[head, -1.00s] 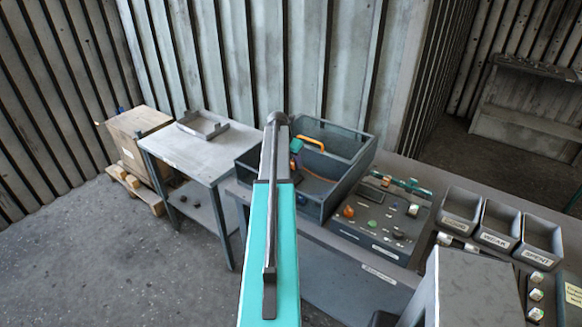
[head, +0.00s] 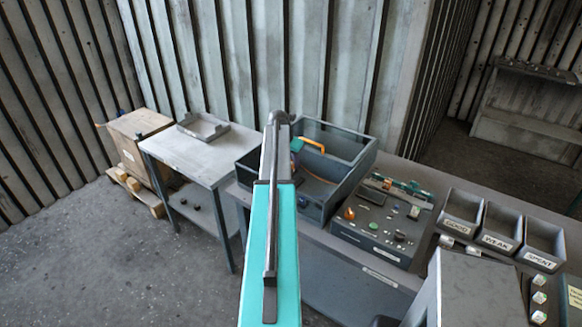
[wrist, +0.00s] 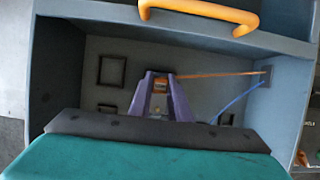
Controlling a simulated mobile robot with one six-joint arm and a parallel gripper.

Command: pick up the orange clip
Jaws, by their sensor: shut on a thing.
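The orange clip (wrist: 160,84) shows as a small orange patch between the purple fingertips of my gripper (wrist: 161,79) in the wrist view. The gripper is shut on it, inside the grey blower housing (head: 345,143). An orange wire (wrist: 220,73) runs from beside the fingertips to a dark square fitting (wrist: 267,75) on the right inner wall. Most of the clip is hidden by the fingers. In the head view, my arm hides the clip and fingertips.
An orange handle (wrist: 200,11) arches over the housing's edge. A blue wire (wrist: 236,102) hangs right of my gripper. Dark square frames (wrist: 112,70) sit on the inner wall. A parts panel (head: 383,220) and labelled bins (head: 498,232) stand right; a table (head: 185,155) stands left.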

